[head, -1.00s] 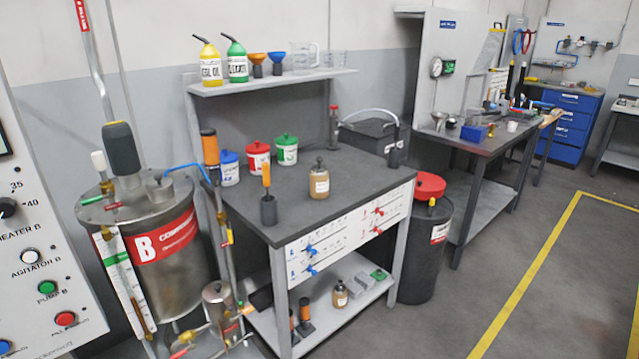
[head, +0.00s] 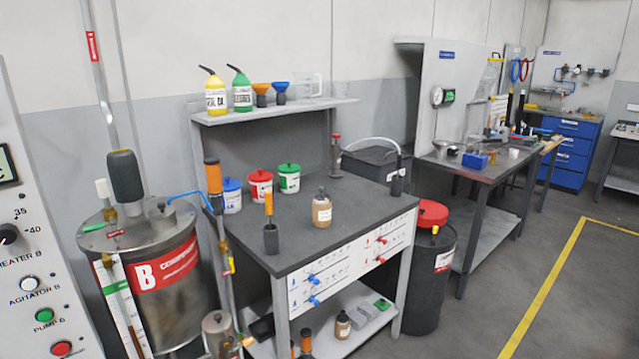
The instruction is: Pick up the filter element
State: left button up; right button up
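I cannot tell for sure which thing is the filter element. A small dark cylinder with an orange upper part (head: 270,225) stands upright near the front left of the grey workbench top (head: 345,240). A larger orange-topped piece (head: 213,178) stands at the bench's left edge. More orange-topped pieces (head: 305,341) show low down at the bottom edge of the picture, partly cut off. Neither of my grippers is in view.
A brown bottle (head: 322,210) and several lidded tubs (head: 260,187) stand on the bench. A steel tank marked B (head: 160,270) is at the left. A black drum with a red lid (head: 432,213) stands right of the bench. The floor beyond (head: 470,315) is clear.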

aim_at(321, 198)
jog(key=i+l+u, duration=0.2)
jog(key=u, duration=0.25)
jog(key=i+l+u, duration=0.15)
jog(key=l+u, duration=0.3)
jog(key=j, duration=0.1)
